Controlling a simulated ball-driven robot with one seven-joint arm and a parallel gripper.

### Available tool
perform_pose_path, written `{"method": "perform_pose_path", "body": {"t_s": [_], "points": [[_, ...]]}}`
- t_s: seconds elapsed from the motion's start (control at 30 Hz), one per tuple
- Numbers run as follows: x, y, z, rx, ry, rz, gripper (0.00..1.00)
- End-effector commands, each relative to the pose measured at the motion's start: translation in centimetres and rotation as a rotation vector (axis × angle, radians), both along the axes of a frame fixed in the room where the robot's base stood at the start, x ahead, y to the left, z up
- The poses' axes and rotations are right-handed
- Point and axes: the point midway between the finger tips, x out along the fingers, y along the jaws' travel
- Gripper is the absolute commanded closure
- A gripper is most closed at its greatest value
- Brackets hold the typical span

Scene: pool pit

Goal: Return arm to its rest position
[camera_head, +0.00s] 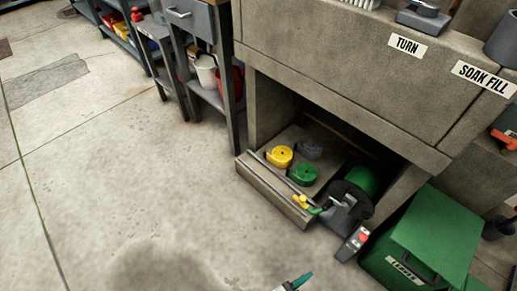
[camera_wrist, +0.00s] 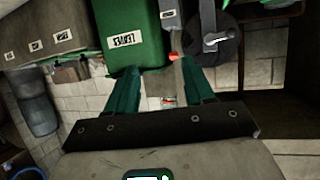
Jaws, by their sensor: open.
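My gripper (camera_wrist: 156,78) has two teal fingers that stand apart in the wrist view, with nothing held between them. Part of my gripper (camera_head: 294,283) shows at the bottom edge of the head view, above the concrete floor. Most of my arm is outside the head view, so its full pose is hidden. In the wrist view, a green bin with a label (camera_wrist: 130,28) lies beyond the left finger, and a dark reel (camera_wrist: 222,42) lies beyond the right finger.
A concrete bench (camera_head: 340,75) has a low opening with a tray (camera_head: 268,192) holding coiled straps. The reel (camera_head: 360,185) and a grey box with a red button (camera_head: 352,243) stand beside it. A green bin (camera_head: 440,230) is at right. The floor at left is mostly clear.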

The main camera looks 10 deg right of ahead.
Motion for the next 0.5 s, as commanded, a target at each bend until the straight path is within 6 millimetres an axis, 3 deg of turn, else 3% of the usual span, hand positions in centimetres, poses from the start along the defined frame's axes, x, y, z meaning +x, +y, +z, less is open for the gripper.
{"method": "perform_pose_path", "body": {"t_s": [0.5], "points": [[-1.7,-5.4,0.0,0.2,0.483,-0.035,0.47]]}}
